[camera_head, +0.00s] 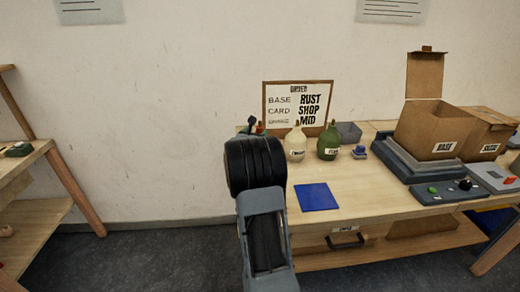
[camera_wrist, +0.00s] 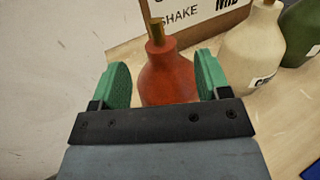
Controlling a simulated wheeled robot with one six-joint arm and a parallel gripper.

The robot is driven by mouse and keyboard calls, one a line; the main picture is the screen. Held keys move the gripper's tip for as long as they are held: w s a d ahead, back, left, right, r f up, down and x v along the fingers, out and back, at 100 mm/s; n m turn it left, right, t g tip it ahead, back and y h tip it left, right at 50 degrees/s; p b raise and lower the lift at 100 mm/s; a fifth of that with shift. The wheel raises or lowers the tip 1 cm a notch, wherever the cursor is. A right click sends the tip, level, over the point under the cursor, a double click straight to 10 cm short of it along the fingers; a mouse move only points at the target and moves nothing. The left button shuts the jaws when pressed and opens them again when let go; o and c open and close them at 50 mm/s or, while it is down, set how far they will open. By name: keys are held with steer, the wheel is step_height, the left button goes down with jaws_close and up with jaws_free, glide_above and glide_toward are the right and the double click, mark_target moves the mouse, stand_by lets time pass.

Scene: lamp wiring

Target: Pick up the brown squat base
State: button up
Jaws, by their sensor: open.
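A squat rust-brown bottle with a narrow neck and a tan tip (camera_wrist: 168,76) stands upright on the table in the wrist view. It is the only brown base-like thing I see there. My gripper (camera_wrist: 163,74) is open, with one green finger pad on each side of the bottle's body. I see no clear contact, and the bottle's lower part is hidden behind the gripper's crossbar. In the head view my arm covers nearly all of this bottle; only a bit of red (camera_head: 261,130) shows above my wrist.
A cream bottle (camera_head: 295,145) and a green bottle (camera_head: 329,143) stand close to the right. An order board (camera_head: 283,122) stands behind, reading base rust. A blue mat (camera_head: 317,197) lies in front.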

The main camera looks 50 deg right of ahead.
mark_target(259, 130)
steer(key=shift+p+x, duration=0.6)
steer(key=shift+x, duration=1.95)
steer(key=shift+c, duration=0.5)
jaws_close()
steer(key=shift+r, duration=0.1)
